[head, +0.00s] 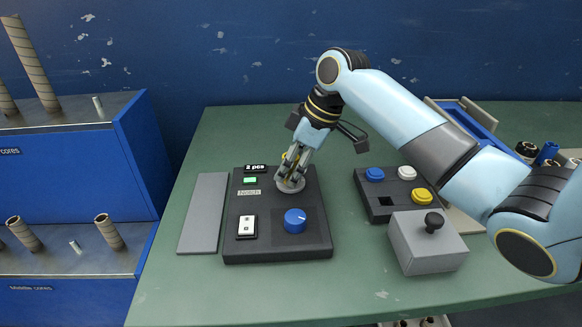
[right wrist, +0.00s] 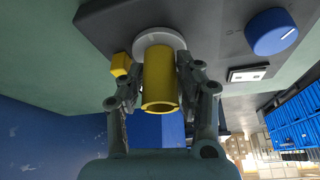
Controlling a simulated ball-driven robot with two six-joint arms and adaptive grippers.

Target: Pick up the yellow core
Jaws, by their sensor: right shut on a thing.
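The yellow core (right wrist: 161,85) is a short hollow tube. In the right wrist view it sits between the two fingers of my right gripper (right wrist: 158,82), which is shut on it. One end is against or very close to a pale round disc (right wrist: 158,40) on the black control panel; I cannot tell if they touch. In the head view my right gripper (head: 291,172) is over the grey disc (head: 290,186) at the panel's upper right, and its fingers mostly hide the core. My left gripper is out of view.
The black panel (head: 262,250) carries a blue knob (head: 295,220) and a white switch (head: 247,226). A yellow block (right wrist: 121,64) is close beside the disc. A button box (head: 385,208) and grey box (head: 428,243) stand right. Blue core racks (head: 140,150) stand left.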

